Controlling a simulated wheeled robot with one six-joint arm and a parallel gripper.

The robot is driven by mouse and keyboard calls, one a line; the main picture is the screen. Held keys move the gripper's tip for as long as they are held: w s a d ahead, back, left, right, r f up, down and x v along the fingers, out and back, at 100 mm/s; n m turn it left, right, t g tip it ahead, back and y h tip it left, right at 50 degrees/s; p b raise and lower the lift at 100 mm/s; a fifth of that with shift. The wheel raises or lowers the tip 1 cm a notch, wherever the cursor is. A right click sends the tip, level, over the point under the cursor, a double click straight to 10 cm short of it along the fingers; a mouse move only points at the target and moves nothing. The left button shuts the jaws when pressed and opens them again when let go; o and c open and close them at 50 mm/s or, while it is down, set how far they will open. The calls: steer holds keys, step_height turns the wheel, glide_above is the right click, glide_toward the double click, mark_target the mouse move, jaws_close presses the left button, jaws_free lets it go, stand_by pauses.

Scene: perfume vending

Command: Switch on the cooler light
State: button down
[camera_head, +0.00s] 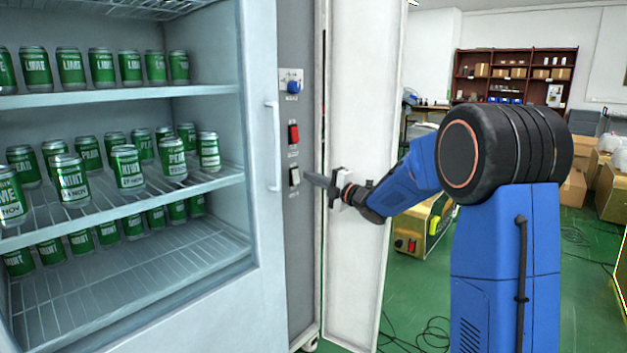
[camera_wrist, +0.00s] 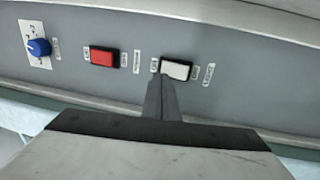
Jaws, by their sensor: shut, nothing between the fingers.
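The cooler (camera_head: 255,120) stands at the left with a grey control strip (camera_head: 298,220) on its right side. On the strip are a blue knob (camera_head: 293,87), a red rocker switch (camera_head: 293,134) and a white rocker switch (camera_head: 295,177), one below another.
Green cans (camera_head: 130,165) stand on the cooler's shelves. A vertical handle (camera_head: 273,145) sticks out left of the strip. A white panel (camera_head: 360,240) stands close on the right, behind my gripper. Cables (camera_head: 425,335) lie on the green floor.

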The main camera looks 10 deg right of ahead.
steer(key=s+d+r, duration=0.1)
steer(key=s+d, duration=0.4)
steer(key=s, duration=0.2)
steer(key=shift+s+d+r, duration=0.35)
steer(key=shift+s+d, duration=0.05)
steer(key=s+d+f+m+g+h, duration=0.15)
steer(key=s+d+m+h, duration=0.25)
steer(key=s+m+h, duration=0.4)
steer(key=s+d+f+m+h, duration=0.2)
steer(key=s+d+m+h, duration=0.25)
steer(key=s+m, duration=0.5)
steer(key=s+a+f+m+g, duration=0.2)
steer(key=s+f+g, duration=0.1)
steer(key=s, duration=0.7)
steer(key=s+a+f+m+g, duration=0.2)
steer(key=s+f, duration=0.4)
steer(key=s, duration=0.5)
steer(key=s+a+f+m+g, duration=0.2)
steer(key=s+f+m+g, duration=0.2)
steer(key=s, duration=0.6)
steer(key=shift+s+f+y, duration=0.3)
steer(key=shift+f+y, duration=0.15)
steer(key=shift+f, duration=0.25)
